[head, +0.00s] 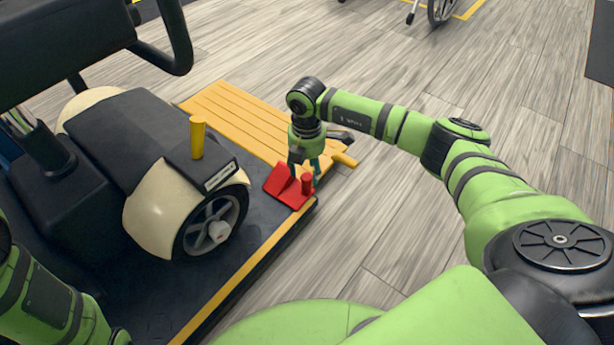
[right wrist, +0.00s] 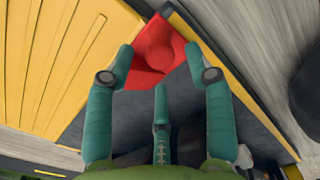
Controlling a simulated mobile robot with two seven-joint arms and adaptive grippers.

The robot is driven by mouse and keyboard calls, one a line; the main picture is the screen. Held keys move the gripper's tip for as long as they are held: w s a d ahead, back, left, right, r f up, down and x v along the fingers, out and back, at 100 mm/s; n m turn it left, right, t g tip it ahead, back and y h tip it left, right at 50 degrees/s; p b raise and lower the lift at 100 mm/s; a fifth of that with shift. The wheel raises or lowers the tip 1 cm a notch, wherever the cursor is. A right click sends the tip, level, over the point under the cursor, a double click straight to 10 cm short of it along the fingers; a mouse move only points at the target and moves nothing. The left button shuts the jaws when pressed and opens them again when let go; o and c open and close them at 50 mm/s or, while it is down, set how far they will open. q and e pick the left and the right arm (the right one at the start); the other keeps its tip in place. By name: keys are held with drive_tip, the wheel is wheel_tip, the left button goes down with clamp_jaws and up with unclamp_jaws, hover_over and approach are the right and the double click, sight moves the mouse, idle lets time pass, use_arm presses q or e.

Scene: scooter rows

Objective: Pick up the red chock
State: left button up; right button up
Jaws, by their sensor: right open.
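The red chock (head: 289,187) lies on the corner of the dark platform (head: 262,222), with a round knob standing up at its right end. My right gripper (head: 303,167) is right above the chock, pointing down. In the right wrist view the red chock (right wrist: 158,55) shows between and beyond the open fingertips (right wrist: 162,70), and the fingers do not close on it. Whether a finger touches it I cannot tell. Of my left arm only green links show at the lower left; its gripper is out of view.
A scooter with a cream-fendered wheel (head: 213,225) stands on the platform, left of the chock. A yellow post (head: 198,138) rises by it. A yellow slatted ramp (head: 250,115) lies behind the chock. The wooden floor (head: 400,235) to the right is clear.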

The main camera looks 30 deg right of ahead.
wheel_tip(320, 180, up, 8)
drive_tip(key=shift+f, duration=0.25)
